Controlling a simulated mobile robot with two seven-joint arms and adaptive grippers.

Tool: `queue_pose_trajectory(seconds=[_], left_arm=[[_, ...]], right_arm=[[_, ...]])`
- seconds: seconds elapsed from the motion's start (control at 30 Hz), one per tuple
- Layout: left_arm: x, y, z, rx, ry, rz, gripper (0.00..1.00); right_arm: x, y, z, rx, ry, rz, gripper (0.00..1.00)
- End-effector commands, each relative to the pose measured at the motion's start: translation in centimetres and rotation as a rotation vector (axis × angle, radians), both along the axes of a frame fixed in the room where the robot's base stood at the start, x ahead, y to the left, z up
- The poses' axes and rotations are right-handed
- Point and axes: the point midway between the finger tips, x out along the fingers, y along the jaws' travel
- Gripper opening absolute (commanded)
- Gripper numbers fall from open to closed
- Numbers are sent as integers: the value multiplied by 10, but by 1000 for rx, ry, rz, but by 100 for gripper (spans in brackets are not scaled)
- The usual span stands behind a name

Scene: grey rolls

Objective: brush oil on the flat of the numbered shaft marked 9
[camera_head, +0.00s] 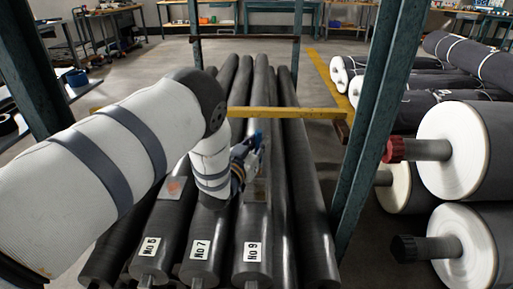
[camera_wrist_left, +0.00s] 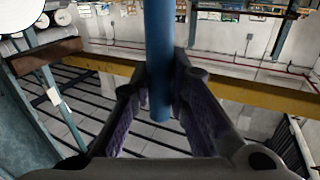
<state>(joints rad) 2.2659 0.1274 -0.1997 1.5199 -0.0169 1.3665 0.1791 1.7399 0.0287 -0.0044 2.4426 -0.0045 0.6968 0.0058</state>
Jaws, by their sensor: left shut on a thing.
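The dark shaft marked NO 9 (camera_head: 253,228) lies lengthwise, its label facing me. A lighter flat patch (camera_head: 256,190) shows on its top behind the label. My left gripper (camera_head: 246,158) is low over the shafts, beside and just behind that patch. It is shut on a blue rod-like handle (camera_wrist_left: 159,50), which stands between the two fingers in the left wrist view. In the head view only a small blue part of it shows. I cannot see bristles or whether they touch the shaft. My right gripper is not in view.
Shafts marked NO 5 (camera_head: 150,246) and NO 7 (camera_head: 200,249) lie to the left; a plain shaft lies to the right. A yellow bar (camera_head: 290,112) crosses behind my gripper. Green posts (camera_head: 372,120) flank the shafts. Large grey rolls (camera_head: 488,150) are stacked at right.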

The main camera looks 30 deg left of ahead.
Motion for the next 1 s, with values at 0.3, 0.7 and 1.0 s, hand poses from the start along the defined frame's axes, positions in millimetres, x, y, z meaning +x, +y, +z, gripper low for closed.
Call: queue_pose_trajectory(seconds=[0.3,0.7,1.0], left_arm=[[7,-2,33,-1,-3,-1,0],[11,-4,56,0,1,-1,0],[11,-4,54,0,2,-1,0]], right_arm=[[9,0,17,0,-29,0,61],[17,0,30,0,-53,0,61],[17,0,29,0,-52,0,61]])
